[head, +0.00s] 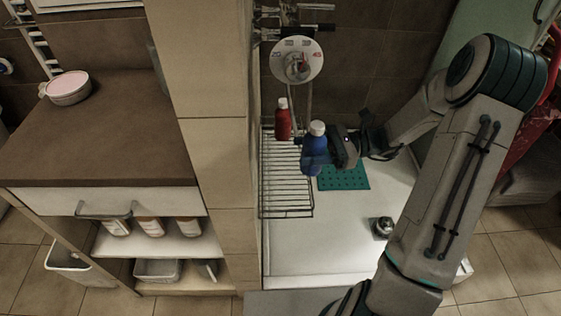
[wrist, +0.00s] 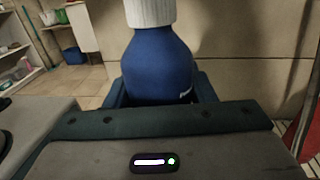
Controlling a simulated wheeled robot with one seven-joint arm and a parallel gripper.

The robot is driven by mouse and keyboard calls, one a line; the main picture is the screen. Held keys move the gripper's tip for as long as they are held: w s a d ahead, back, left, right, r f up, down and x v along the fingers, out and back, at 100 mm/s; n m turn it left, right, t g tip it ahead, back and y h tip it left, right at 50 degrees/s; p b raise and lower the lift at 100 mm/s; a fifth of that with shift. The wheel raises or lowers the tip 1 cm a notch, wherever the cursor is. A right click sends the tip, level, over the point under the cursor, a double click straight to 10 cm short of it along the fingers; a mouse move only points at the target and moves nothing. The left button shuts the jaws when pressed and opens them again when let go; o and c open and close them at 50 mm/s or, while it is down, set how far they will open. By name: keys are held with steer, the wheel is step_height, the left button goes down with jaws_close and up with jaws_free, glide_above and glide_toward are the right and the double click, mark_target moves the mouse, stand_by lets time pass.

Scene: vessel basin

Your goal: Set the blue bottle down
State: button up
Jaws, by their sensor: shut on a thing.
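The blue bottle (head: 317,147) with a white cap is upright at the right side of the wire rack. It also fills the middle of the wrist view (wrist: 158,68), between my fingers. My gripper (head: 325,163) is shut on it, reaching in from the right. The bottle's lower part is partly hidden by my gripper, and I cannot tell whether its base touches the rack.
A red bottle (head: 283,120) with a white cap stands on the wire rack (head: 286,190), left of the blue bottle. A green perforated mat (head: 345,178) lies on the white basin floor (head: 340,235). A dark round fitting (head: 381,227) sits further forward. A tiled wall (head: 228,150) bounds the left side.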

steer(key=shift+w+a+f+b, duration=0.5)
steer(key=shift+w+f+b, duration=0.1)
steer(key=shift+w+f, duration=1.2)
steer(key=shift+w+a+f+b, duration=0.45)
steer(key=shift+w+f+b, duration=0.15)
steer(key=shift+w+f, duration=1.15)
steer(key=shift+w+a+f+b, duration=0.5)
steer(key=shift+w+f+b, duration=0.1)
steer(key=shift+w+f, duration=1.2)
steer(key=shift+f, duration=0.1)
steer(key=o, duration=1.2)
steer(key=shift+f, duration=0.1)
steer(key=shift+r, duration=0.2)
steer(key=d, duration=0.4)
steer(key=w+d+p, duration=0.1)
steer(key=d, duration=0.6)
steer(key=shift+w+d, duration=0.3)
steer(key=shift+d, duration=0.1)
